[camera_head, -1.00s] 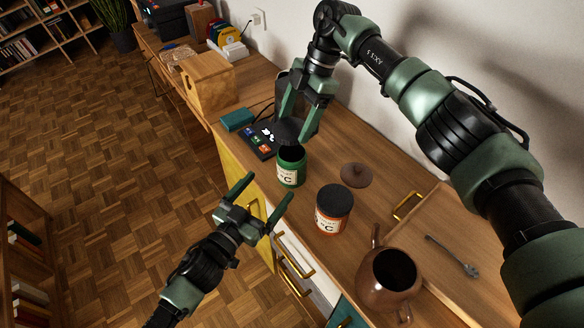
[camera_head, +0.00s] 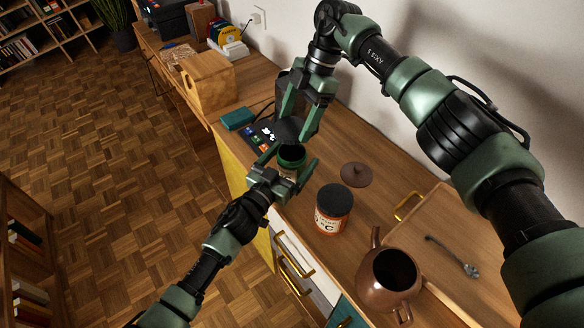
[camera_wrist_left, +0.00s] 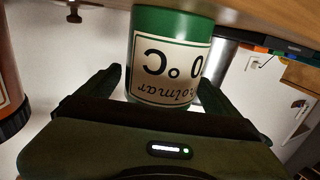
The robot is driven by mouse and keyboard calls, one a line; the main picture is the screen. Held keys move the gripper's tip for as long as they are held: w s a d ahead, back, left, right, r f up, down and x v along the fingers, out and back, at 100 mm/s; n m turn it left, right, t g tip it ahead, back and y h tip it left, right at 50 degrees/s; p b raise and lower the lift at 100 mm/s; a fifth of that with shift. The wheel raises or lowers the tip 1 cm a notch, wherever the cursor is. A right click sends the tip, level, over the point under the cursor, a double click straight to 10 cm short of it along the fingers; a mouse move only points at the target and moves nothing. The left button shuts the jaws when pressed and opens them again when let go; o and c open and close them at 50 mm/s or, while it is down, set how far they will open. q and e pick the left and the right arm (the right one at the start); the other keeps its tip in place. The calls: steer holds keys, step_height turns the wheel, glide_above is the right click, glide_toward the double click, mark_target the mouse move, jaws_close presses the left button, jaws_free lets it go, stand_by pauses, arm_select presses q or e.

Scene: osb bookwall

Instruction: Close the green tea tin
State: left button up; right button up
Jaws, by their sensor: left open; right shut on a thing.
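The green tea tin (camera_head: 292,154) stands upright and open-topped on the wooden sideboard, its lower part hidden by my left gripper (camera_head: 289,163). That gripper is open, with one finger on each side of the tin. In the left wrist view the labelled tin (camera_wrist_left: 172,50) is between the spread fingers (camera_wrist_left: 163,88); contact is unclear. My right gripper (camera_head: 297,125) is shut on the dark round lid (camera_head: 287,129). It holds the lid just behind and above the tin's mouth, apart from the tin.
An orange-labelled tin with a dark lid (camera_head: 333,208) stands close by. A brown lid (camera_head: 356,174) lies behind it. A brown teapot without lid (camera_head: 390,276) and a spoon (camera_head: 455,256) are at the right. A dark device with coloured keys (camera_head: 265,135) is beyond the green tin.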

arm_select(q)
jaws_close()
arm_select(e)
steer(key=shift+w+d+f, duration=0.1)
steer(key=shift+d+f, duration=0.05)
steer(key=shift+f, duration=2.25)
steer(key=shift+f, duration=0.9)
steer(key=shift+f, duration=0.6)
